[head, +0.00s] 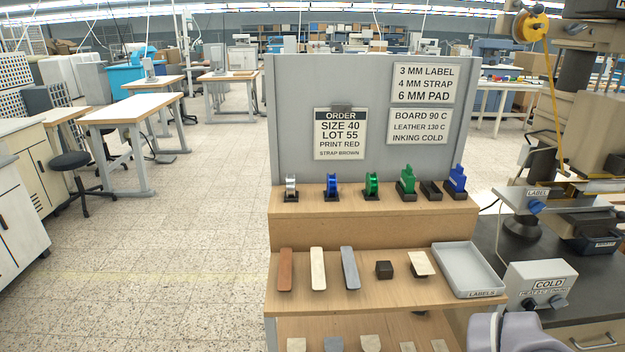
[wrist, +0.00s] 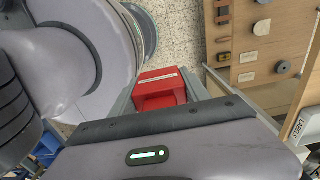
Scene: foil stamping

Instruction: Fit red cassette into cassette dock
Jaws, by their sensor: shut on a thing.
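My gripper (wrist: 170,80) is shut on the red cassette (wrist: 161,92) in the wrist view. The cassette is a red block with a pale strip along its far edge, between the two grey fingers. Its lower part is hidden behind the gripper body. The head view shows neither the gripper fingers nor the red cassette. I cannot clearly make out the cassette dock. A dark labelled box (head: 604,244) sits on the machine bench at the right of the head view, too small to identify.
A grey labels tray (head: 443,262) sits lower right.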

